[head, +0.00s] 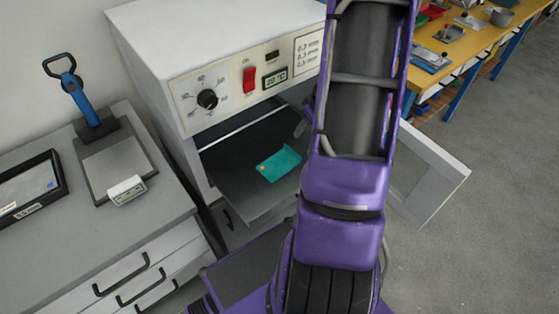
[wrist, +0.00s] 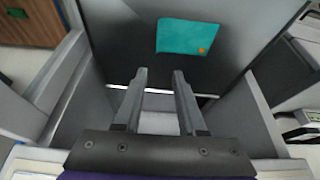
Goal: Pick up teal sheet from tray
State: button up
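The teal sheet (head: 279,163) lies flat on the dark tray (head: 235,188) that sticks out of the open oven. It has a small orange dot near one corner. In the wrist view the teal sheet (wrist: 186,37) lies ahead of my fingertips, a little right of centre, on the dark tray (wrist: 120,45). My gripper (wrist: 160,72) is open and empty, its two dark fingers apart and not touching the sheet. In the head view my arm hides the right part of the oven opening, and the fingers are mostly hidden there.
The white oven (head: 225,50) has a knob, a red switch and a display reading 20 °C. Its open door (head: 430,175) stands out at the right. A drawer cabinet (head: 120,270) with a blue-handled press (head: 82,100) is at the left. A yellow workbench (head: 470,50) stands at back right.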

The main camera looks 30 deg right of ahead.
send_over(292, 150)
jog(key=s, duration=0.2)
notch_tip(292, 150, down, 8)
jog(key=shift+w+a+f, duration=0.1)
jog(key=shift+w+f, duration=0.05)
jog(key=shift+f, duration=0.05)
jog(key=f, duration=0.2)
jog(key=w+f, duration=0.1)
jog(key=f, duration=0.1)
jog(key=shift+d, duration=0.25)
jog(key=shift+w+f, duration=0.2)
jog(key=shift+f, duration=0.25)
jog(key=shift+f+b, duration=0.25)
jog(key=shift+b, duration=0.7)
grip_shut()
